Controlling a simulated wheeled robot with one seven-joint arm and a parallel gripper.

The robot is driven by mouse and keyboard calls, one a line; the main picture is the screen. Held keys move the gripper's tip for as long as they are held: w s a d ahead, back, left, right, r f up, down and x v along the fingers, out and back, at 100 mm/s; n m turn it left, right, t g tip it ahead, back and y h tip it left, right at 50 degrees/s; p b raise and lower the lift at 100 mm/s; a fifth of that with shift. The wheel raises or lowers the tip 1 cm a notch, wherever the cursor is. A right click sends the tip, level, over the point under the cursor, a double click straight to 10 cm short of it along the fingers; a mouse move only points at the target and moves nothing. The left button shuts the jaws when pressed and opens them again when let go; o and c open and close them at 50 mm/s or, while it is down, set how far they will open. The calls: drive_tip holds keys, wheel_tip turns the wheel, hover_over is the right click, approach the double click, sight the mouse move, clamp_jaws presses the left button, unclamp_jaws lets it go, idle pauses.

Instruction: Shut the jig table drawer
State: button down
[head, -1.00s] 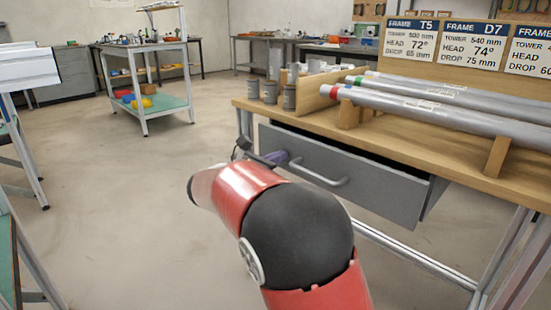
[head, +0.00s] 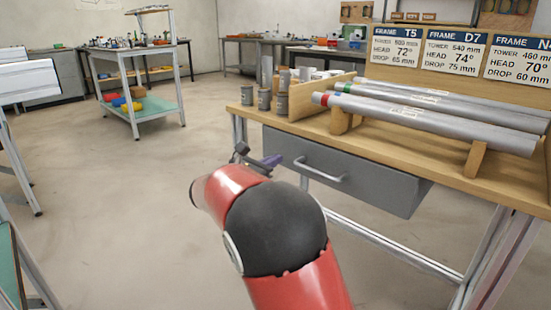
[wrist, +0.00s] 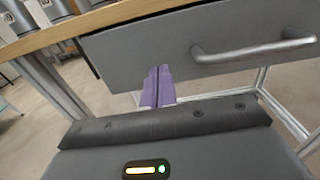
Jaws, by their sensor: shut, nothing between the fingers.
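The grey jig table drawer (head: 350,178) sits under the wooden tabletop, its front close beneath the top's edge with no open interior showing. In the wrist view the drawer front (wrist: 150,45) fills the upper part, with a narrow dark strip at its left end. Its bar handle (head: 320,170) is also in the wrist view (wrist: 250,50), right of my fingers. My gripper (head: 273,160) is shut and empty, its purple fingertips (wrist: 160,72) at the lower part of the drawer front, left of the handle. I cannot tell whether they touch it.
The wooden tabletop (head: 390,150) holds grey tubes (head: 430,115) on wooden supports, small grey cylinders (head: 264,100) and frame cards (head: 455,52). A table leg (wrist: 55,85) stands left of the drawer. A shelf trolley (head: 150,110) is at the back left. The floor between is clear.

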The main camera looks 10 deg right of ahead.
drive_tip(key=v, duration=1)
drive_tip(key=s+d+f+m+g+y+p, duration=0.2)
drive_tip(key=s+d+m+g+y, duration=0.45)
drive_tip(key=s+d+m, duration=0.7)
drive_tip(key=s+a+f+m+y, duration=0.1)
drive_tip(key=s+m+y, duration=0.3)
drive_tip(key=s, duration=0.5)
drive_tip(key=s+a+f+m+t+y+p, duration=0.1)
drive_tip(key=s+a+m+y, duration=0.1)
drive_tip(key=s+m+y, duration=0.2)
drive_tip(key=shift+s+m, duration=1.85)
drive_tip(key=shift+s, duration=1)
drive_tip(key=shift+f+t, duration=0.15)
drive_tip(key=shift+t, duration=0.1)
